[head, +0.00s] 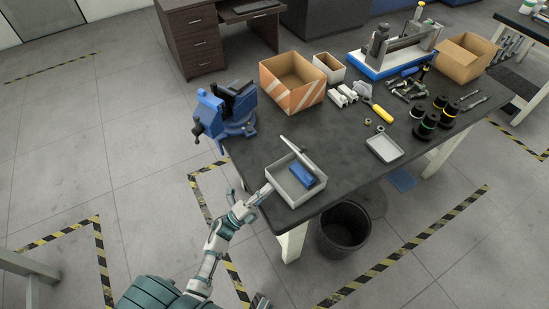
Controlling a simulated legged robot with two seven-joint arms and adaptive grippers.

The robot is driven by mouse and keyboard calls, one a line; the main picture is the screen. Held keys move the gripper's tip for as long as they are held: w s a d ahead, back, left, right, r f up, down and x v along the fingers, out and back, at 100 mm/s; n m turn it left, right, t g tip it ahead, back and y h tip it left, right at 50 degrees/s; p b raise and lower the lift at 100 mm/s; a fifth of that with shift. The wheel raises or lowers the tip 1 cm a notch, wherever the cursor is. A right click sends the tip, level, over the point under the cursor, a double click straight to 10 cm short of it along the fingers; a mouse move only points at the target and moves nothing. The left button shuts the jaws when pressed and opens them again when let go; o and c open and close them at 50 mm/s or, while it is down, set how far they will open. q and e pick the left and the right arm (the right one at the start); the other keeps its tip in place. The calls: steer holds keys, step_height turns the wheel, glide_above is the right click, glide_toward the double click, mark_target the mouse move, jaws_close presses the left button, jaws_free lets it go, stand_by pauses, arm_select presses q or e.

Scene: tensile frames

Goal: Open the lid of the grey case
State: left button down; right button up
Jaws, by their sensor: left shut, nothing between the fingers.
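The grey case (290,193) sits near the front left edge of the dark workbench. Its lid (299,150) stands raised at the back, seen nearly edge-on. The case is open, and a blue block-like item (301,175) shows inside. My left gripper (265,190) is shut and empty, with its tips at the left front side of the case. I cannot tell whether they touch the wall. My right gripper cannot be made out in the head view.
A blue vise (232,108) stands at the bench's left corner. A striped cardboard box (292,83) is behind the case. A shallow grey tray (384,148) lies to the right, near several black spools (425,127). A black bin (344,230) stands on the floor below.

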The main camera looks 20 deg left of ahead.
arm_select(q)
steer(key=shift+s+a+f+n+t+y, duration=0.15)
steer(key=shift+a+n+t+y, duration=0.05)
steer(key=shift+n+t+y, duration=0.3)
steer(key=shift+r, duration=0.25)
steer(key=a+p+x, duration=0.1)
steer(key=p+x, duration=0.1)
steer(key=x, duration=1)
steer(key=shift+w+r, duration=0.25)
steer(key=shift+w, duration=0.3)
arm_select(e)
steer(key=shift+s+a+f, duration=0.15)
steer(key=shift+s+f, duration=0.05)
steer(key=shift+f, duration=0.45)
steer(key=shift+s+a+f, duration=0.15)
steer(key=shift+s+f, duration=0.1)
steer(key=shift+f, duration=0.45)
steer(key=shift+s+a+f, duration=0.15)
steer(key=shift+s+f, duration=0.05)
steer(key=shift+f, duration=0.45)
